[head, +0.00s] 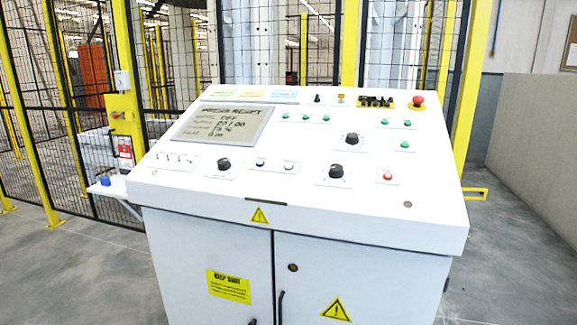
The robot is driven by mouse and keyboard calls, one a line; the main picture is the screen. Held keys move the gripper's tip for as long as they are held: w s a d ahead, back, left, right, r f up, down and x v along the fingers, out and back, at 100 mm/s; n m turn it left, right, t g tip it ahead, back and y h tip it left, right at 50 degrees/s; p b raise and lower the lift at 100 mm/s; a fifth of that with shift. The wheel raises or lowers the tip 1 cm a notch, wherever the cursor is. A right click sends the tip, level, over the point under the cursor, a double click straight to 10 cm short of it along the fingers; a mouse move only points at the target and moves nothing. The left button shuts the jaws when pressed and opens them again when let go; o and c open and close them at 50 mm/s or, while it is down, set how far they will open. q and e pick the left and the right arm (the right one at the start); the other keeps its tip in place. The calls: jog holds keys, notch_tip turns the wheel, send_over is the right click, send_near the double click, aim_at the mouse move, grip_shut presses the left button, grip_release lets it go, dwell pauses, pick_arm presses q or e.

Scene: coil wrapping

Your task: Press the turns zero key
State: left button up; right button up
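A white sloping control console (300,205) stands in front of me. Its labels are too small to read, so I cannot tell which control is the turns zero key. A blue button (260,163) and a white button (289,166) sit side by side on one plate near the lower middle. A red button (388,176) is at the lower right. Several green buttons (404,145) are on the right and upper middle. A grey display (222,129) with several dark text lines is at the upper left. Neither of my grippers is in view.
Black knobs (336,171), small toggle switches (175,157) and a red mushroom button (417,102) also stand up from the panel. A yellow-posted mesh fence (348,45) is behind the console. Grey floor (515,255) is open at the right, before a low wall (535,130).

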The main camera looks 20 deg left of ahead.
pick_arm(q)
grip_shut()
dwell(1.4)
